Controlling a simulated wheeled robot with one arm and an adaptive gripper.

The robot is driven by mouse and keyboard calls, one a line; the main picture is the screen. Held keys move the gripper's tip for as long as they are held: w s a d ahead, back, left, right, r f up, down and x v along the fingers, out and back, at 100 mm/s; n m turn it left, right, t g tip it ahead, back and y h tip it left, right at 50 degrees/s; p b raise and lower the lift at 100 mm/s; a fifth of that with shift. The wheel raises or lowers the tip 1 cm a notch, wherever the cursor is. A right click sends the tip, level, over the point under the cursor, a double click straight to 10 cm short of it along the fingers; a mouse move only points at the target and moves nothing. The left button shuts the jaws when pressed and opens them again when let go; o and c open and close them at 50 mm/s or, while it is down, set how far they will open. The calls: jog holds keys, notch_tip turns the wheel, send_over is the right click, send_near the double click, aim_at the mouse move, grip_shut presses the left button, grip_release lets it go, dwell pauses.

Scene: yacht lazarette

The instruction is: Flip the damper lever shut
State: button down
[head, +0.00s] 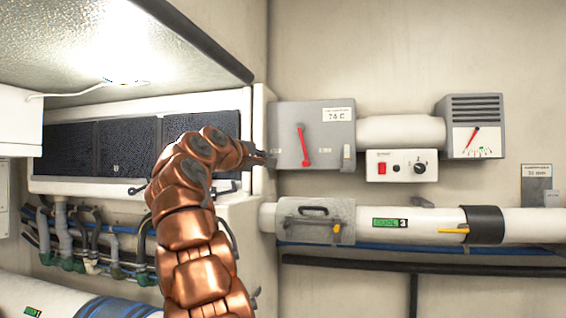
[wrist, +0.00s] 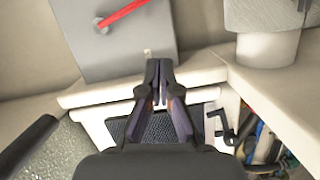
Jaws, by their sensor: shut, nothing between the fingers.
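The red damper lever (head: 303,146) stands nearly upright on the front of a grey damper box (head: 285,118) on the wall. It also shows at the top of the wrist view (wrist: 123,13), running slantwise on the grey box face (wrist: 110,50). My gripper (head: 270,158) is shut and empty at the lower left edge of the box, left of the lever and apart from it. In the wrist view, the fingertips (wrist: 159,66) are together, pointing at the box, with the lever beyond them to the upper left.
A white switch panel (head: 402,165) with a red switch and black knob sits right of the box. A vented gauge box (head: 475,125) is farther right. A grey latched cover (head: 315,221) on a white pipe lies below. Dark filter panels (head: 125,147) are behind my arm.

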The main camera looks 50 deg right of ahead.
aim_at(301, 144)
jog(key=s+d+f+p, duration=0.1)
jog(key=s+d, duration=0.1)
jog(key=d, duration=0.9)
jog(key=shift+s, duration=0.3)
dwell(0.5)
